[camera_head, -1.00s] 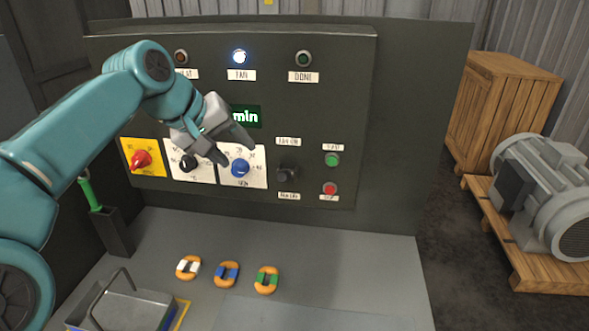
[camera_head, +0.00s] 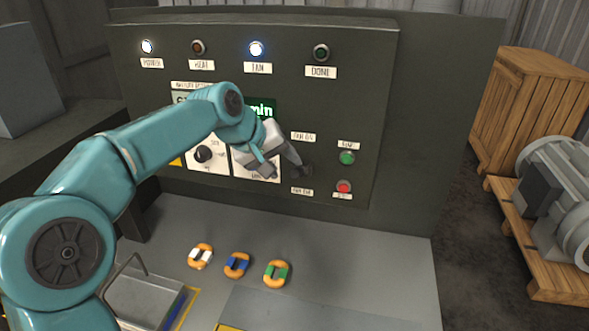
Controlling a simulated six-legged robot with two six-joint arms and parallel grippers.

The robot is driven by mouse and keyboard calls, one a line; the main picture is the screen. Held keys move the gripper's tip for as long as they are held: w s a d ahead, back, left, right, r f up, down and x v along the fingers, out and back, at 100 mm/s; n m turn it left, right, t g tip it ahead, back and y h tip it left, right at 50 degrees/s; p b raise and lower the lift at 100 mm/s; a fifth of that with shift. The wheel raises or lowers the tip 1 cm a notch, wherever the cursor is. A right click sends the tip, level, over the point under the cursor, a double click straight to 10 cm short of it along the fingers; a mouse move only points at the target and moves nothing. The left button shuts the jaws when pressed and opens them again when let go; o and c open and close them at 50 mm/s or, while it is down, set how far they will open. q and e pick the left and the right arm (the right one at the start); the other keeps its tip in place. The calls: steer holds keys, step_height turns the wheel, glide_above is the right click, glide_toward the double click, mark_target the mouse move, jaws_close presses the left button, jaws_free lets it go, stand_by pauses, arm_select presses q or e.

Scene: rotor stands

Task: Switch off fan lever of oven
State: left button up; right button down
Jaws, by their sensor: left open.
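The oven's dark control panel (camera_head: 378,110) fills the middle of the view. The black fan lever (camera_head: 307,171) sits between the FAN ON label (camera_head: 303,137) and the FAN OFF label (camera_head: 302,191). Which way it points is hard to tell. The FAN lamp (camera_head: 257,48) glows white-blue. My left gripper (camera_head: 283,173) is open in front of the panel, with its right finger close beside the lever, partly overlapping it in the picture. I cannot tell whether they touch. The gripper covers the blue dial. My right gripper is not in view.
A green button (camera_head: 347,158) and a red button (camera_head: 343,187) are right of the lever. A black knob (camera_head: 204,154) is left of my gripper. Three orange rings (camera_head: 237,265) and a metal tray (camera_head: 140,296) lie on the grey table. A motor (camera_head: 560,195) stands at right.

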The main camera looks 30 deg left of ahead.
mark_target(295, 174)
arm_select(q)
steer(key=x, duration=0.6)
steer(key=shift+w+a+r+p, duration=0.15)
steer(key=shift+w+a+p, duration=0.1)
steer(key=shift+a+p, duration=0.15)
steer(key=shift+s+d, duration=0.3)
steer(key=shift+d, duration=0.1)
steer(key=shift+w+a+f, duration=0.3)
steer(key=shift+w+f, duration=0.15)
steer(key=shift+w, duration=0.15)
steer(key=shift+s+d+r, duration=0.1)
steer(key=shift+d, duration=0.05)
jaws_close()
